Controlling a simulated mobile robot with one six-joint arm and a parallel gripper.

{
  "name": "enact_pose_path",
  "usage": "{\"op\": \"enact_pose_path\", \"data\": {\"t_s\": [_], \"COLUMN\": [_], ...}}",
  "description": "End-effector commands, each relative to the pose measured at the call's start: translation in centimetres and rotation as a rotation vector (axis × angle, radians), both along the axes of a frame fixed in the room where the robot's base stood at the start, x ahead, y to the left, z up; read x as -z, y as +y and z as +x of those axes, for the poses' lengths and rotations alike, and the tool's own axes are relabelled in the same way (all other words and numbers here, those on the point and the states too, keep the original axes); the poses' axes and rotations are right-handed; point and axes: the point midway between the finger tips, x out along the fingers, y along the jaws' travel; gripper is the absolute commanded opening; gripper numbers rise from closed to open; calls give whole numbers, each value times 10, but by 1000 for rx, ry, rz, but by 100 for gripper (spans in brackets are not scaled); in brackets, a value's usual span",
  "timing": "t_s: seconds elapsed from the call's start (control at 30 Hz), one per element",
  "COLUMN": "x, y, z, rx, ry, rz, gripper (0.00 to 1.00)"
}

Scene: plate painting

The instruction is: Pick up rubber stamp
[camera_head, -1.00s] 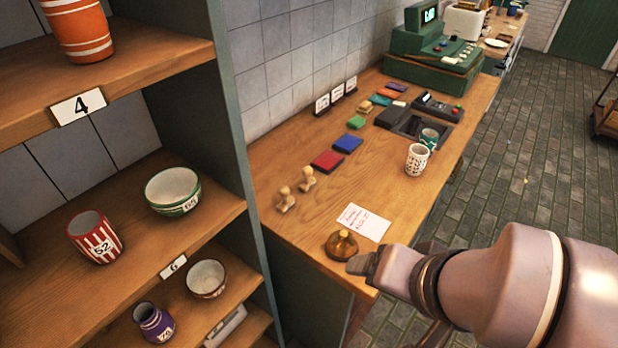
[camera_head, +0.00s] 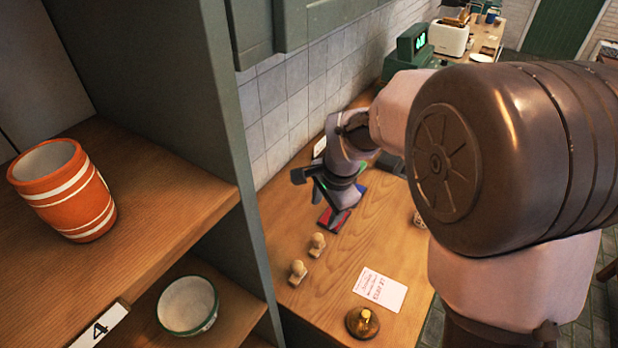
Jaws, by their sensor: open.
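Two wooden rubber stamps with rounded handles stand upright on the wooden counter (camera_head: 330,285). The nearer stamp (camera_head: 298,272) is at the counter's left side, and the farther stamp (camera_head: 317,245) is just behind it to the right. My gripper (camera_head: 312,188) is open above the counter, farther back than both stamps and near the red ink pad (camera_head: 334,220). It is apart from the stamps, and nothing shows between its fingers. My arm hides much of the counter's far part.
A written paper (camera_head: 379,288) and an amber bell (camera_head: 362,322) lie at the counter's near right. A tiled wall (camera_head: 285,110) runs along the left. Shelves nearby hold an orange cup (camera_head: 62,190) and a green-rimmed bowl (camera_head: 188,305). A green cash register (camera_head: 412,45) stands behind.

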Motion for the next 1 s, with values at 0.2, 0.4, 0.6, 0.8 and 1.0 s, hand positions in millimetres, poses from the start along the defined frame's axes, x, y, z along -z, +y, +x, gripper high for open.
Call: {"op": "enact_pose_path", "data": {"t_s": [0.2, 0.4, 0.6, 0.8, 1.0], "x": [67, 111, 127, 165, 167], "y": [7, 12, 13, 16, 17], "z": [11, 21, 26, 36, 37], "rx": [0, 1, 1, 0, 1], "ry": [8, 5, 3, 4, 3], "rz": [-1, -1, 0, -1, 0], "gripper": [53, 53, 53, 53, 53]}}
